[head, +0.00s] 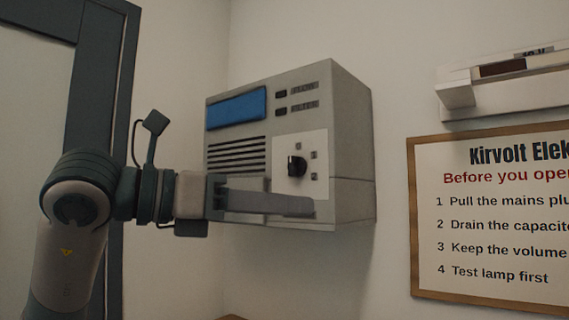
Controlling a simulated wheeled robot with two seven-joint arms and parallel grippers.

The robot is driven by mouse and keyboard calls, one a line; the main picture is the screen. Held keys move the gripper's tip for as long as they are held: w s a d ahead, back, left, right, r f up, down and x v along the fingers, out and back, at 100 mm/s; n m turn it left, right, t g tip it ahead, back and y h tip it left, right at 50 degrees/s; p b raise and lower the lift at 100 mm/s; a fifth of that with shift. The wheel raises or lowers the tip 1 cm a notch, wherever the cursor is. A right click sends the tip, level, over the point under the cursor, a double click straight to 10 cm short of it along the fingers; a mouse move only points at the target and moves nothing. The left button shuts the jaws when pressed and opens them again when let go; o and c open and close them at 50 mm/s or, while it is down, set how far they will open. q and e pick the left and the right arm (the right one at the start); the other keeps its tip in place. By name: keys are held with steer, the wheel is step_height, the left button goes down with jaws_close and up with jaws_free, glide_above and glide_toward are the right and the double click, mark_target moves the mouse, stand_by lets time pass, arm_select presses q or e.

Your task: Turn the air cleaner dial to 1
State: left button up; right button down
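The air cleaner (352,130) is a grey box on the wall with a blue display (236,108), dark vent slots and two small dark buttons with labels. Its black dial (296,166) sits on a pale square plate, with several small marks around it that are too small to read. My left gripper (305,206) reaches in from the left, just below the dial and in front of the lower front of the box. Its fingers look apart from the dial. I see the fingers edge-on, so their gap is hidden. My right gripper is out of view.
A wood-framed sign (490,215) with printed steps hangs on the wall to the right. Above it is a white wall fixture (500,85). A dark door frame (95,80) stands at the left. The wall between box and sign is clear.

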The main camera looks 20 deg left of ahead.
mark_target(290, 164)
arm_select(q)
steer(key=s+a+r+n+t+y, duration=0.2)
steer(key=a+r+n+t+y, duration=0.2)
steer(key=a, duration=0.6)
step_height(290, 164, up, 4)
steer(key=shift+f+t+y, duration=0.2)
steer(key=shift+t+y, duration=0.2)
steer(key=shift+y, duration=0.6)
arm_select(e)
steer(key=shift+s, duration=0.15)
